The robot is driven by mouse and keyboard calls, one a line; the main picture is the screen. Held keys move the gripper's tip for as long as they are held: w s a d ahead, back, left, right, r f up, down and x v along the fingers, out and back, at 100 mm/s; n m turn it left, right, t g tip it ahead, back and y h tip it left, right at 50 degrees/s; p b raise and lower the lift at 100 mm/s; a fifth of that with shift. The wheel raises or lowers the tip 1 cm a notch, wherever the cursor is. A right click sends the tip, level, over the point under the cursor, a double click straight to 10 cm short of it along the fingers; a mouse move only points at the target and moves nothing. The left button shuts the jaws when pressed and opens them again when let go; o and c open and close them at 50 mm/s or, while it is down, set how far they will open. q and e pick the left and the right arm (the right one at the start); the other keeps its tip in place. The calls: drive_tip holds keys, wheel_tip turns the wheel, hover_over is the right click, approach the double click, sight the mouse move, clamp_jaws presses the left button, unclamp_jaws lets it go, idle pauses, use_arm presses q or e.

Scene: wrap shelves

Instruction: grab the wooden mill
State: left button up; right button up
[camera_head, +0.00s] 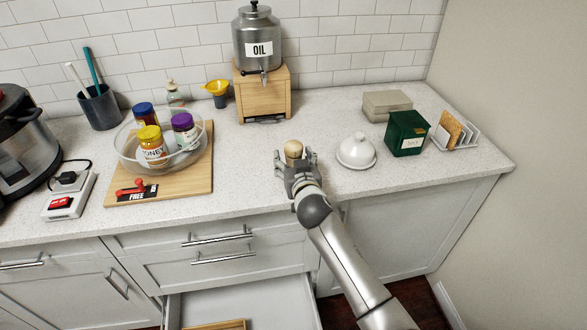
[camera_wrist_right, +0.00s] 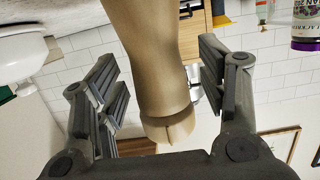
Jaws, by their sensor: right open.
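The wooden mill (camera_head: 293,149) stands on the counter in the middle of the head view; only its rounded tan top shows above my right gripper. My right gripper (camera_head: 295,157) is open at the mill, with a finger on each side of it. In the right wrist view the mill's light brown body (camera_wrist_right: 155,55) lies between the two spread fingers. A gap shows between the mill and the fingers on both sides. The mill's lower part is hidden by the gripper in the head view. My left gripper is not in view.
Right of the mill are a white domed dish (camera_head: 356,152), a green box (camera_head: 406,134) and a toast rack (camera_head: 455,135). Behind stands an oil dispenser (camera_head: 257,42) on a wooden stand (camera_head: 262,95). A glass bowl of jars (camera_head: 125,155) sits on a board (camera_head: 195,185) at left. An open drawer (camera_head: 280,305) is below.

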drive_tip(key=shift+w, duration=0.1)
drive_tip(key=shift+c, duration=0.2)
drive_tip(key=c, duration=1.2)
drive_tip(key=shift+r, duration=0.15)
